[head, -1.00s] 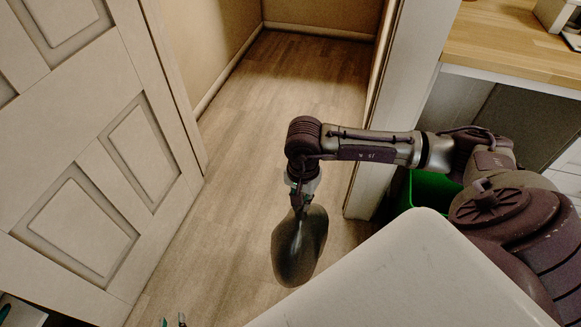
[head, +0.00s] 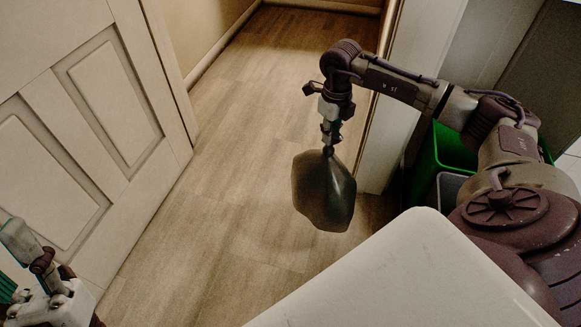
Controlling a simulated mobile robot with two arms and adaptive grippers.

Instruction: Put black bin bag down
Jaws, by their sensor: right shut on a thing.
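The black bin bag (head: 323,192) hangs in the middle of the head view, filled out and narrowing to its top. My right gripper (head: 329,146) points down and is shut on the top of the bag. The bag hangs in front of the doorway, with wooden floor behind and below it; its exact height above the floor is hard to judge. Part of my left gripper (head: 22,243) shows at the lower left edge, well away from the bag. It is cut off by the frame, and I cannot tell its jaw state.
A white panelled door (head: 85,150) stands open on the left. A door frame (head: 405,110) rises on the right. Behind my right arm stand a green bin (head: 429,165) and a grey bin (head: 447,190). The wooden floor (head: 255,110) through the doorway is clear.

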